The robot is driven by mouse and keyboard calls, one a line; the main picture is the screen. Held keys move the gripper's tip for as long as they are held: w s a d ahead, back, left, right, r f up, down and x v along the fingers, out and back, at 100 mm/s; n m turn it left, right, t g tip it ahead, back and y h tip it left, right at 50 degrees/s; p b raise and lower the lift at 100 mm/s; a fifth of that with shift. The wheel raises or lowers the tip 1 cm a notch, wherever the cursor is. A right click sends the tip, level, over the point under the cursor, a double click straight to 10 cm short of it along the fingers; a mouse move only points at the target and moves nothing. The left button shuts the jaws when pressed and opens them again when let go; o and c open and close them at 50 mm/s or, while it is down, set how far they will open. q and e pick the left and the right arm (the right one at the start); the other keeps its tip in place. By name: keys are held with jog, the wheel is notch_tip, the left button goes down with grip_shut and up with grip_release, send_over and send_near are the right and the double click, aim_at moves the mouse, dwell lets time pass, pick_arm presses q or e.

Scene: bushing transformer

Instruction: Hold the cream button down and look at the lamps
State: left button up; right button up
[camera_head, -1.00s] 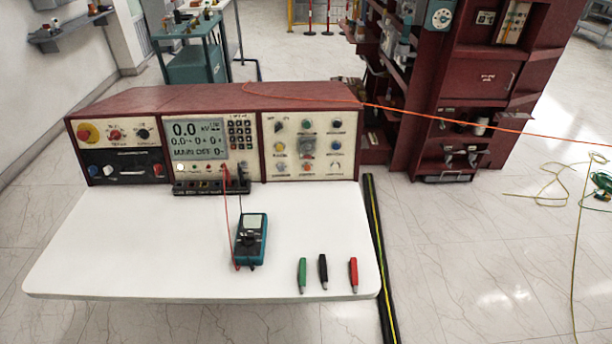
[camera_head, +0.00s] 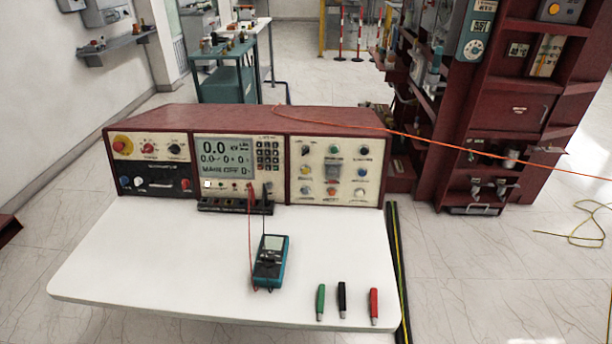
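A dark red control console (camera_head: 208,118) stands at the back of a white table. Its right panel (camera_head: 333,160) carries several small round buttons or lamps in green, blue, yellow, orange and pale colours. A pale round one (camera_head: 360,194) sits at that panel's lower right. A whitish knob (camera_head: 140,183) also sits on the left panel. I cannot tell for certain which is the cream button, or whether any lamp is lit. The middle screen (camera_head: 225,157) reads 0.0 kV and a line that seems to say MAIN OFF. Neither of my grippers is in view.
A teal multimeter (camera_head: 271,262) lies on the white table (camera_head: 150,260), with red and black leads up to the console. Green (camera_head: 320,301), black (camera_head: 342,299) and red (camera_head: 374,306) clips lie at the front right. An orange cable (camera_head: 450,146) runs right from the console top.

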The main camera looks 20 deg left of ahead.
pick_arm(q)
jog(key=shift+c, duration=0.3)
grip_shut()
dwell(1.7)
